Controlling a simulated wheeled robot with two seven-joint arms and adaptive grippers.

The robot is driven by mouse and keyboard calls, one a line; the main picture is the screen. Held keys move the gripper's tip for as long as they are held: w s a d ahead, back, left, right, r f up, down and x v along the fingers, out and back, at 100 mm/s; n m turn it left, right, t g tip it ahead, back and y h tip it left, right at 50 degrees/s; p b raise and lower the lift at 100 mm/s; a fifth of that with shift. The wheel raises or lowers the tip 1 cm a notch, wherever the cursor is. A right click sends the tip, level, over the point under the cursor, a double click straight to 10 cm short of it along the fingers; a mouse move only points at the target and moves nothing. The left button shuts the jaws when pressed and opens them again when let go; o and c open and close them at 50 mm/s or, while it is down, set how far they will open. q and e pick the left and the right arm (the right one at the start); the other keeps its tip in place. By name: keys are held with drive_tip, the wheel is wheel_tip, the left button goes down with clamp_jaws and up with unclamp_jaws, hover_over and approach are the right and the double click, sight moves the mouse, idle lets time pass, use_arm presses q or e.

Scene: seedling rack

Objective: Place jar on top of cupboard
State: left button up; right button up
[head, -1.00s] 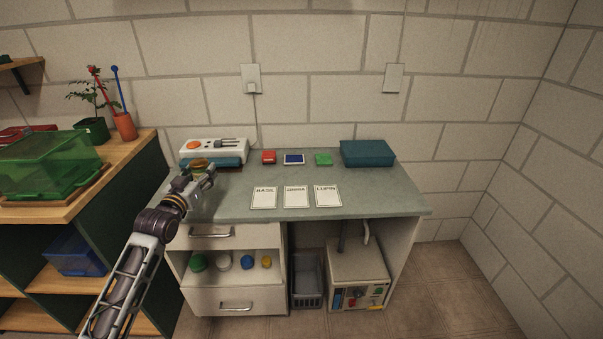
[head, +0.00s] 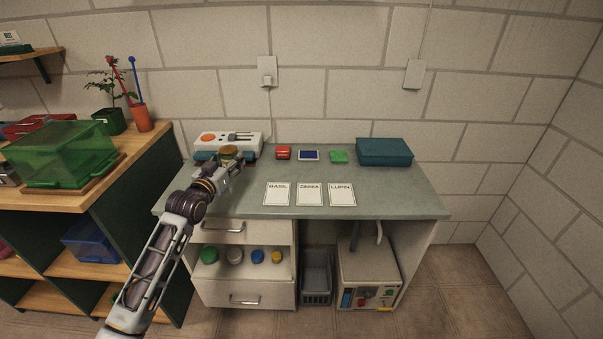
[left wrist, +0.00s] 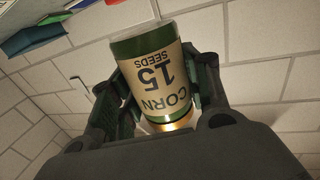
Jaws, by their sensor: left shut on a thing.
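My left gripper (head: 236,163) is shut on a jar, above the left back part of the grey-green bench top. In the head view only the jar's gold lid (head: 229,151) shows clearly; the rest is hidden by the gripper. In the left wrist view the jar (left wrist: 156,75) is green with a tan label reading "CORN 15 SEEDS", upside down in the picture, between both fingers. No piece is marked as the cupboard; a wooden-topped dark green shelf unit (head: 150,170) stands at left and a small white cabinet (head: 366,268) under the bench. My right gripper is out of view.
The bench (head: 395,200) holds a white device (head: 247,141), small coloured boxes, a teal box (head: 384,152) and label cards. A green bin (head: 62,155), a potted plant (head: 108,118) and an orange pot (head: 140,119) stand on the shelf unit. The bench's right front is clear.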

use_arm(q)
drive_tip(key=shift+f+b, duration=0.55)
drive_tip(key=shift+f, duration=2.35)
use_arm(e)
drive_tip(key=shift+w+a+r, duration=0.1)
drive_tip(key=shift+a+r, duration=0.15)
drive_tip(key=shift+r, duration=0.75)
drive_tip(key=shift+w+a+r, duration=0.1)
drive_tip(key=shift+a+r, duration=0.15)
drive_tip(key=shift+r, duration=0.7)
use_arm(q)
drive_tip(key=shift+f, duration=0.65)
drive_tip(key=shift+f+b, duration=0.55)
drive_tip(key=shift+f, duration=0.85)
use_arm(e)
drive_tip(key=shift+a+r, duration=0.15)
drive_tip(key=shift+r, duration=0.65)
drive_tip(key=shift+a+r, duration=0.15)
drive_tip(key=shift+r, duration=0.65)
use_arm(q)
drive_tip(key=shift+f, duration=0.15)
